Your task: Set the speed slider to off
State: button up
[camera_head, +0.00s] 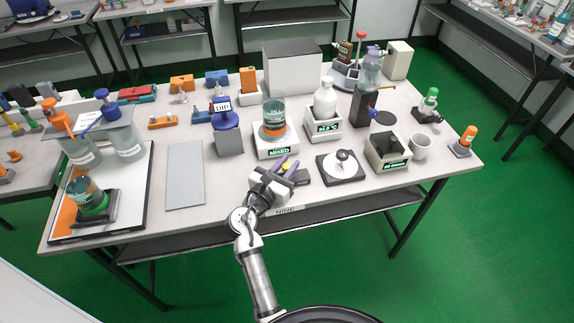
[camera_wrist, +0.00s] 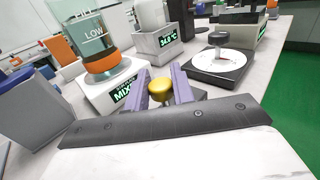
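A yellow knob (camera_wrist: 161,88), likely the speed slider's handle, sits between the two purple fingers of my gripper (camera_wrist: 161,80). The knob also shows as a small yellow spot (camera_head: 284,169) in the head view. The fingers stand apart on either side of it; contact is not clear. A low dark unit (camera_head: 301,178) lies at the fingertips, partly hidden by my gripper; no slider markings are readable. Just behind stands a white mixer (camera_head: 275,150) with a green-lit display, bearing a beaker of teal liquid (camera_head: 273,108) with an orange base.
A white heater with a bottle (camera_head: 324,100) stands behind right. A black-based dial with a knob (camera_head: 341,167) is close to the right of my gripper. A blue-topped grey block (camera_head: 229,139) stands to the left. A flat grey plate (camera_head: 185,175) lies farther left.

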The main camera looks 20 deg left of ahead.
grip_shut()
jog(key=shift+s+a+p, duration=0.25)
jog(key=shift+s+a, duration=0.35)
jog(key=shift+a, duration=0.3)
jog(key=shift+s+a+p, duration=0.2)
jog(key=shift+s+a, duration=0.4)
jog(key=shift+a, duration=0.3)
jog(key=o, duration=0.8)
grip_release()
jog(key=shift+s+a, duration=0.1)
jog(key=shift+c, duration=0.2)
jog(key=s+a+b, duration=0.2)
jog(key=s, duration=1.1)
jog(key=shift+s+a+b, duration=0.25)
jog(key=shift+b, duration=0.1)
